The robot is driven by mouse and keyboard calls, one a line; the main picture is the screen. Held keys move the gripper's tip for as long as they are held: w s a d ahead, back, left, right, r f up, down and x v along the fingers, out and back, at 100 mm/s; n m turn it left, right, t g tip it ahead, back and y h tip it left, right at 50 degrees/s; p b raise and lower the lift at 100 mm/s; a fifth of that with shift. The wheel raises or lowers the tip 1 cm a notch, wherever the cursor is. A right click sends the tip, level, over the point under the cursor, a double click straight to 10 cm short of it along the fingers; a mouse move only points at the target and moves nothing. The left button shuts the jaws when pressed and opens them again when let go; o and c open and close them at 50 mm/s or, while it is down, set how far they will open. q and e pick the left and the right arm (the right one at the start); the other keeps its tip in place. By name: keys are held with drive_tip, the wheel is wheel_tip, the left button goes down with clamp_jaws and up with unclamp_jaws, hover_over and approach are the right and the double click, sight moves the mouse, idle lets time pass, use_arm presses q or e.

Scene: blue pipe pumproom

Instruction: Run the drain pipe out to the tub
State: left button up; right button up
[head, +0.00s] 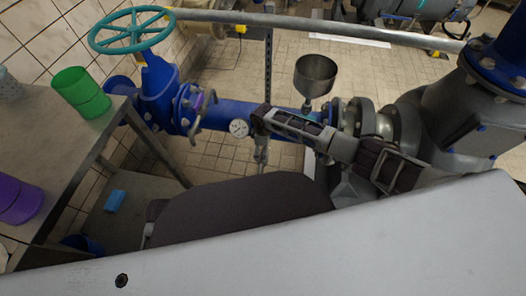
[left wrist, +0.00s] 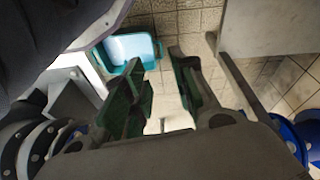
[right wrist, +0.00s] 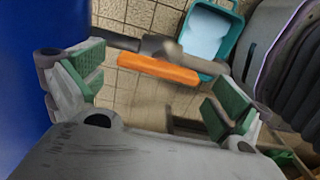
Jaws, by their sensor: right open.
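The teal tub (right wrist: 230,35) with a pale blue inside stands on the tiled floor. It also shows in the left wrist view (left wrist: 130,45). A grey pipe piece (right wrist: 125,42) with an orange bar (right wrist: 158,69) beside it lies beyond my right fingertips; I cannot tell whether the bar is a sleeve or a lever. My right gripper (right wrist: 155,95) is open and empty, with the orange bar in view ahead of its gap. In the head view my right arm crosses in front of the blue pipe (head: 215,113). My left gripper (left wrist: 165,90) is open and empty near the tub.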

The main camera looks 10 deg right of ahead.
use_arm(q)
drive_tip(key=shift+w+d+r, duration=0.1)
drive_tip(key=shift+w+r, duration=0.15)
drive_tip(key=shift+r, duration=0.55)
use_arm(e)
drive_tip(key=shift+f, duration=0.9)
use_arm(q)
drive_tip(key=shift+s, duration=0.1)
drive_tip(key=shift+s+f, duration=0.15)
drive_tip(key=shift+f, duration=0.15)
use_arm(e)
drive_tip(key=c, duration=0.8)
use_arm(q)
drive_tip(key=shift+r, duration=0.15)
